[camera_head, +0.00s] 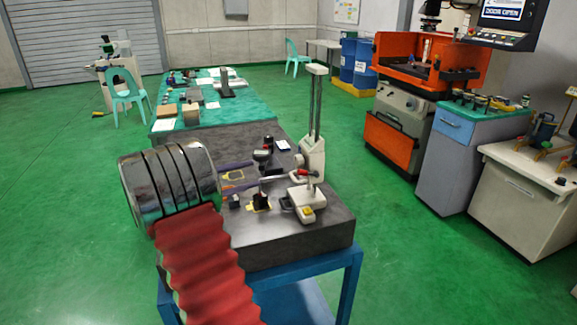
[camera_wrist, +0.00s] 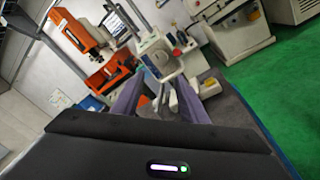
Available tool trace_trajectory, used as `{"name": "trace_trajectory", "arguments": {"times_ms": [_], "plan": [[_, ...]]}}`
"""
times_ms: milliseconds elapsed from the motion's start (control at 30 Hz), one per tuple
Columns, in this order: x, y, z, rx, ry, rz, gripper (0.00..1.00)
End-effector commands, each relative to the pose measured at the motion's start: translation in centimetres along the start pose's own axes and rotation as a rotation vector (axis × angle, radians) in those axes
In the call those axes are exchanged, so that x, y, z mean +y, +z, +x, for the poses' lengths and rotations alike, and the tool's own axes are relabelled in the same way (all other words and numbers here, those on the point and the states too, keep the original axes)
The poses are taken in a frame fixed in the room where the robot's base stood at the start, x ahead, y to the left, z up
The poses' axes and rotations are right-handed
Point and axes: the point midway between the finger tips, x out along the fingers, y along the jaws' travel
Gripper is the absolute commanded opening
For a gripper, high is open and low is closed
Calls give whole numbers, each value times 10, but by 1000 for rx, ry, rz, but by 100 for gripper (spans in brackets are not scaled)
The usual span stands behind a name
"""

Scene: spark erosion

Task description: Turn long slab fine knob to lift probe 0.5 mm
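A dark slab (camera_head: 285,236) lies on a blue stand. A tall height gauge (camera_head: 312,150) with a pale body and twin columns stands on it; a pale body with a dark face, likely the gauge's, shows in the wrist view (camera_wrist: 157,60). A thin arm with a red part (camera_head: 302,173) sits low on the gauge. I cannot make out which part is the fine knob or the probe tip. My gripper (camera_head: 255,174), with purple fingers, is left of the gauge, above the slab. In the wrist view its fingers (camera_wrist: 160,92) are spread apart, with nothing clearly gripped.
Small dark blocks (camera_head: 259,202) and a black round-topped instrument (camera_head: 262,156) stand on the slab close to my gripper. A green-topped table (camera_head: 220,112) with tools lies behind. An orange machine (camera_head: 396,140) and grey cabinet (camera_head: 447,160) stand at the right. Green floor is open at left.

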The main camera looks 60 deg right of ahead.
Motion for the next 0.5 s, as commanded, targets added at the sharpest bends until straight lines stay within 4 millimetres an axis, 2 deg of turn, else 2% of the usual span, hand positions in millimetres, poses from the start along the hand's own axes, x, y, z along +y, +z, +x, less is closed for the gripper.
{"name": "trace_trajectory", "arguments": {"times_ms": [267, 500], "plan": [[0, 0, 5, 0, -2, 0, 39], [-1, 1, 31, -1, -4, 0, 39]]}}
